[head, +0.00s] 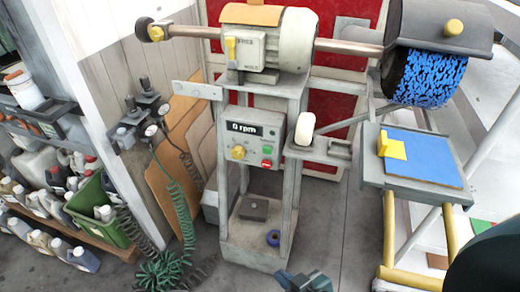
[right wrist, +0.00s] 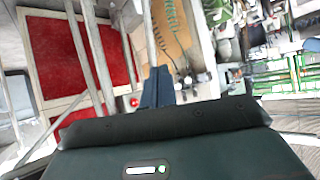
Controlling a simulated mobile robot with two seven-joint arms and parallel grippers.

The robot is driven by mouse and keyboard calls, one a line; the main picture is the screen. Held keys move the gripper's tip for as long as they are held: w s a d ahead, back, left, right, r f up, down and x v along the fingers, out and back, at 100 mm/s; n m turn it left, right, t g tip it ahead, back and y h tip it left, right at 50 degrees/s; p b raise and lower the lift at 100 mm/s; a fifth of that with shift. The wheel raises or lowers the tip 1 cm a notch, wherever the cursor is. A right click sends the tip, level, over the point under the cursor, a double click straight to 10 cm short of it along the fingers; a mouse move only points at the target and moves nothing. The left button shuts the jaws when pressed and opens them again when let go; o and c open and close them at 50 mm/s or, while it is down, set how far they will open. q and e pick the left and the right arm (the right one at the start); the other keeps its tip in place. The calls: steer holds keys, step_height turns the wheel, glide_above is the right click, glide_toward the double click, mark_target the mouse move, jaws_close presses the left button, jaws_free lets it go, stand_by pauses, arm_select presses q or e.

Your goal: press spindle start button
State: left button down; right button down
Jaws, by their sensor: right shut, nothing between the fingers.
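The control panel (head: 250,142) is on the front of the buffing machine's grey stand. It has a display reading 0 rpm, a yellow knob (head: 238,152), a green button (head: 267,150) and a red button (head: 267,162) just below the green one. My right gripper (head: 286,278) is at the bottom edge of the head view, below the panel and apart from it. Its blue-grey fingers (right wrist: 157,87) are shut and empty in the right wrist view. The left gripper is not in view.
A blue buffing brush (head: 432,80) is on the spindle's right end, above a small table with a blue sheet (head: 424,158). A white cylinder (head: 304,128) stands on a bracket right of the panel. Green coiled hoses (head: 172,200) hang at left. Shelved bottles stand far left.

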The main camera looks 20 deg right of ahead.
mark_target(267, 150)
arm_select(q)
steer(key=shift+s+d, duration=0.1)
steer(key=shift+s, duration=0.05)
arm_select(e)
steer(key=shift+d, duration=0.15)
arm_select(q)
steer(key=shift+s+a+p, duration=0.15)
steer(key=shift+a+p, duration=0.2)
steer(key=shift+p, duration=0.5)
arm_select(e)
steer(key=w+r+n+t, duration=0.3)
steer(key=w+r+n, duration=0.1)
steer(key=w, duration=0.6)
steer(key=w+r+n+t, duration=0.3)
steer(key=w+r+n, duration=0.2)
steer(key=w, duration=0.5)
steer(key=shift+a+r, duration=0.35)
steer(key=shift+r, duration=0.15)
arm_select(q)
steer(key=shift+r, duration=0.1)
arm_select(e)
steer(key=shift+w+d, duration=0.1)
steer(key=shift+w, duration=0.05)
